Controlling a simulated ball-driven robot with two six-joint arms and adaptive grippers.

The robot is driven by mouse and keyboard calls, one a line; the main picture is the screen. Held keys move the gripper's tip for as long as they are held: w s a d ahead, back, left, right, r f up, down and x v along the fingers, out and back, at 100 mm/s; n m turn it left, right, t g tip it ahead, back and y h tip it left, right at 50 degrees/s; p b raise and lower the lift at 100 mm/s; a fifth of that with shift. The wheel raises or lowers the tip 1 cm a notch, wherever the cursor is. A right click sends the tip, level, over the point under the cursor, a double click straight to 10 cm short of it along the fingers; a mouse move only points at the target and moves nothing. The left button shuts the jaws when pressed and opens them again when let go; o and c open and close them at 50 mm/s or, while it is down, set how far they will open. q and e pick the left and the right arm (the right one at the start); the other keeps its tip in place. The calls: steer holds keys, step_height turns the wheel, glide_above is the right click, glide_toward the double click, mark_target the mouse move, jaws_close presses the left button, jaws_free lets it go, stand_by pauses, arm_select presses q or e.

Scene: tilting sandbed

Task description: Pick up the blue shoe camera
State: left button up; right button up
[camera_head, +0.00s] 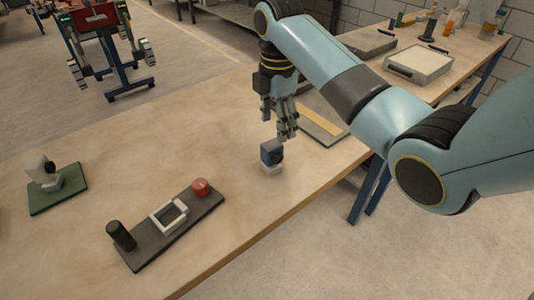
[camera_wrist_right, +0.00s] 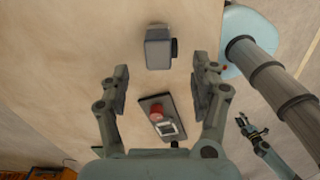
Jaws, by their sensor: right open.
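The blue shoe camera (camera_head: 271,152) is a small blue and dark box on a pale block (camera_head: 272,169) near the table's front edge. In the right wrist view the camera (camera_wrist_right: 158,48) looks grey, with a dark part on its right side. My right gripper (camera_head: 283,130) is open and empty just above and behind it in the head view. In the right wrist view its fingers (camera_wrist_right: 160,78) stand apart, with the camera beyond the tips. A small gripper (camera_wrist_right: 251,130), apparently my left, shows over the floor; its opening is too small to judge.
A dark tray (camera_head: 150,249) with a black cylinder (camera_head: 121,236), white frame (camera_head: 169,216) and red knob (camera_head: 200,187) lies left of the camera. A green plate (camera_head: 62,200) is farther left. A flat panel (camera_head: 327,128) lies behind right. Bare wood lies between.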

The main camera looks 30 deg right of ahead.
mark_target(275, 144)
step_height(275, 144, down, 5)
steer(key=shift+r, duration=0.1)
steer(key=f, duration=0.5)
steer(key=shift+w+a+f, duration=0.15)
steer(key=shift+a+f, duration=0.25)
steer(key=c, duration=1.3)
jaws_close()
steer(key=shift+r, duration=0.15)
